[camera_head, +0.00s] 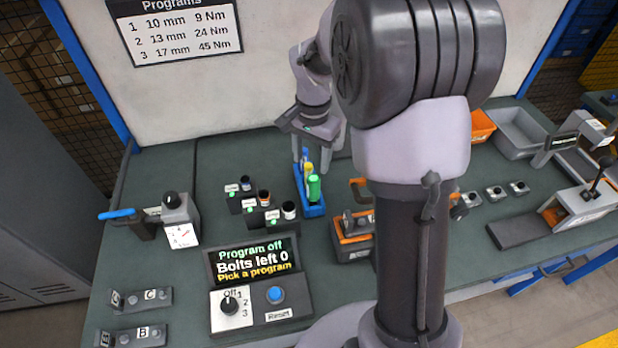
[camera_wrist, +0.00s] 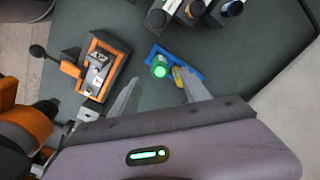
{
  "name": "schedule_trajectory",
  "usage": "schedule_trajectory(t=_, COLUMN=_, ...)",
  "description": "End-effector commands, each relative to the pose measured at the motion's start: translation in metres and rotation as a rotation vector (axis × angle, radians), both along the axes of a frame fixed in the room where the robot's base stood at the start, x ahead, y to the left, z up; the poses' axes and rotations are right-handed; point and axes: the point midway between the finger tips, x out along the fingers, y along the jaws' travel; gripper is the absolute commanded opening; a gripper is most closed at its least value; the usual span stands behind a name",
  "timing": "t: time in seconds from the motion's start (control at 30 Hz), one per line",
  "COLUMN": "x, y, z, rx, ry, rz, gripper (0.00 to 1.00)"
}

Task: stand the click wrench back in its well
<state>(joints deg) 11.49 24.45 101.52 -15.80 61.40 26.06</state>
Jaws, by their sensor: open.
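I cannot pick out the click wrench or its well with certainty. A blue-handled tool (camera_head: 120,213) lies at the bench's left edge, its dark end beside a gauge block (camera_head: 180,222). My gripper (camera_head: 318,150) is open and empty, above the far end of a blue holder (camera_head: 314,210). The holder carries a green marker (camera_head: 314,187), a yellow one and a blue one. In the wrist view my open fingers (camera_wrist: 160,94) spread below the blue holder (camera_wrist: 198,73), with the green marker (camera_wrist: 160,68) and yellow marker (camera_wrist: 178,77) beyond the fingertips. My arm hides part of the bench.
An orange and black block (camera_head: 352,240) stands right of the blue holder, with several labelled dark blocks (camera_head: 262,205) to the left. A control panel (camera_head: 260,300) reads "Program off, Bolts left 0". A grey bin (camera_head: 520,135) is at the back right. Bare bench lies at back left.

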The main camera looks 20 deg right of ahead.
Motion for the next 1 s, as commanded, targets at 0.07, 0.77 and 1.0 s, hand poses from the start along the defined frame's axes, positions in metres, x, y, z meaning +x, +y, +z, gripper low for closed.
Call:
schedule_trajectory(t=0.07, x=-0.023, y=0.023, z=0.046, rx=0.005, ry=-0.079, rz=0.073, gripper=0.55)
schedule_trajectory(t=0.77, x=-0.224, y=0.128, z=0.131, rx=0.01, ry=-0.525, rz=0.557, gripper=0.55)
schedule_trajectory(t=1.0, x=-0.224, y=0.128, z=0.113, rx=0.01, ry=-0.525, rz=0.556, gripper=0.55)
